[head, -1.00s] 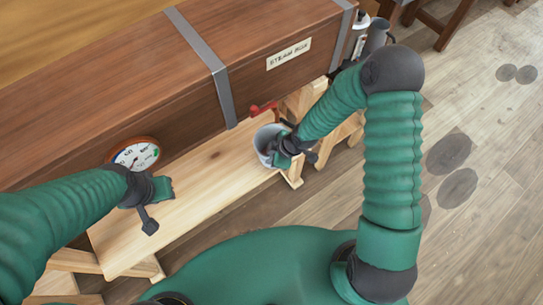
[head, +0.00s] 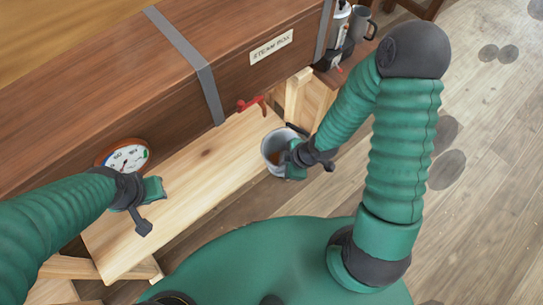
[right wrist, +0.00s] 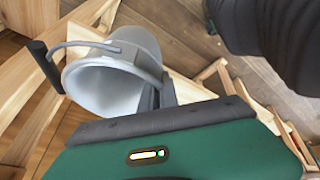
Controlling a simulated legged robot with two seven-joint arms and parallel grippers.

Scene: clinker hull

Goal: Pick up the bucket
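The bucket (head: 268,147) is grey metal and hangs at the right end of the pale wooden bench. My right gripper (head: 294,158) is at its right side and appears shut on its rim. In the right wrist view the bucket (right wrist: 108,88) shows its open mouth, with a wire handle and dark grip (right wrist: 46,66) over to the left. A dark finger (right wrist: 168,92) touches the rim there; the other finger is hidden. My left gripper (head: 150,200) is over the bench's left part, away from the bucket; its fingers are not clear.
A long wooden steam box (head: 110,90) with metal straps runs behind the bench (head: 200,185). A round gauge (head: 126,157) and a red valve (head: 252,103) are on its front. Open floor (head: 480,180) lies to the right.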

